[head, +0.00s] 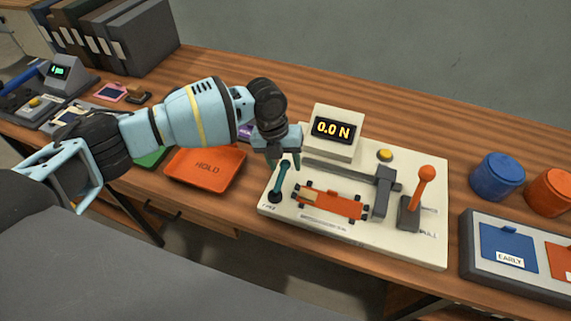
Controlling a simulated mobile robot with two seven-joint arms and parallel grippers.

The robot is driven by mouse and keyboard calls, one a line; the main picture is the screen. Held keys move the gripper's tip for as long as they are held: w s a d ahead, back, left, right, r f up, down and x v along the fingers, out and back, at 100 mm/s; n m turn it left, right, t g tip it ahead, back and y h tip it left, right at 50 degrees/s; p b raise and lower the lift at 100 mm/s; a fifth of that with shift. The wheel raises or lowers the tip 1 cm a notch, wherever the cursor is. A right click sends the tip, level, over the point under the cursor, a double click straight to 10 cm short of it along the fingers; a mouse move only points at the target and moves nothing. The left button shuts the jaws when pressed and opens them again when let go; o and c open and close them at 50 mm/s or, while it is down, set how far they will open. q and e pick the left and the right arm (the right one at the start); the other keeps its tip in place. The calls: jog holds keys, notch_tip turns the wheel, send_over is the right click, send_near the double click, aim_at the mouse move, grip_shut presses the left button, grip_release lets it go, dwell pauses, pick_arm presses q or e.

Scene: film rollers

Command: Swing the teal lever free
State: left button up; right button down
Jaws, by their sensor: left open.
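The teal lever (280,180) stands at the left end of the cream test rig (340,237), rising from a dark round base and leaning slightly. My left gripper (284,163) is open just above the lever, its fingers pointing down near the lever's top. I cannot tell whether they touch it. An orange roller carriage (336,204) lies in the middle of the rig. An orange-knobbed lever (425,182) stands at the rig's right side. The display (333,129) on the rig reads 0.0 N. My right gripper is not in view.
An orange HOLD tray (207,166) is left of the rig. Blue (497,175) and orange (552,190) round containers stand to the right, behind a grey tray (480,262) with an EARLY label. Dark binders (140,38) stand at the back left. The wooden table behind the rig is clear.

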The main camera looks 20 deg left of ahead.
pick_arm(q)
jog(key=shift+d+f, duration=0.15)
jog(key=shift+f, duration=0.65)
jog(key=shift+c, duration=0.5)
grip_shut()
